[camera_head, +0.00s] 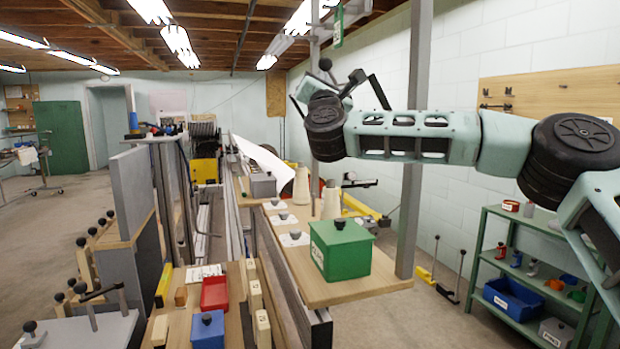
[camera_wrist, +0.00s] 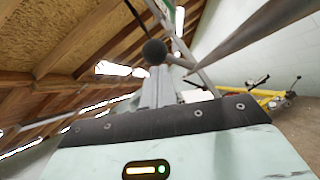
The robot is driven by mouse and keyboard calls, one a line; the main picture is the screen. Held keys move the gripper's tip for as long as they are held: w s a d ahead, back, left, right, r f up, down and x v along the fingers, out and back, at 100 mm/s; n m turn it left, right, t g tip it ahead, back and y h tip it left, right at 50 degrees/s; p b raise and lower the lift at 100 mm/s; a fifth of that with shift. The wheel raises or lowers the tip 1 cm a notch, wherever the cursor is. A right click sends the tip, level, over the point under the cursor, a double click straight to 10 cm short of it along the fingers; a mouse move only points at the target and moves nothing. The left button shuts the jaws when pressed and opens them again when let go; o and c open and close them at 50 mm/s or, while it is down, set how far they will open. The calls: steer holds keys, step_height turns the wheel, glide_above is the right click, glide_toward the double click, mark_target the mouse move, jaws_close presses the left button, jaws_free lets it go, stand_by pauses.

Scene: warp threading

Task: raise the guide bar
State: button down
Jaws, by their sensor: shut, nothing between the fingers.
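My gripper (camera_wrist: 157,82) is shut and empty, pointing up. A black ball knob (camera_wrist: 154,52) shows at its fingertips in the wrist view; I cannot tell whether they touch. In the head view a black ball knob (camera_head: 325,64) is above my wrist, beside a grey upright post. My arm reaches in from the right and partly hides this area. I cannot single out the guide bar for certain; what the knob is fixed to is unclear.
A thick grey post (camera_head: 415,140) stands close to my arm. Below it, a wooden shelf (camera_head: 345,288) carries a green box (camera_head: 340,248) and pale cones (camera_head: 301,185). A green rack (camera_head: 540,260) stands right.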

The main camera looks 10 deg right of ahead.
steer(key=w+d+r+m+g+h+b, duration=0.1)
steer(key=d+r+m+g+h+b, duration=0.3)
steer(key=d+m, duration=0.4)
steer(key=shift+w+d+r+m+h+b, duration=0.2)
steer(key=shift+w+m+h+b, duration=0.3)
steer(key=shift+m+b, duration=0.6)
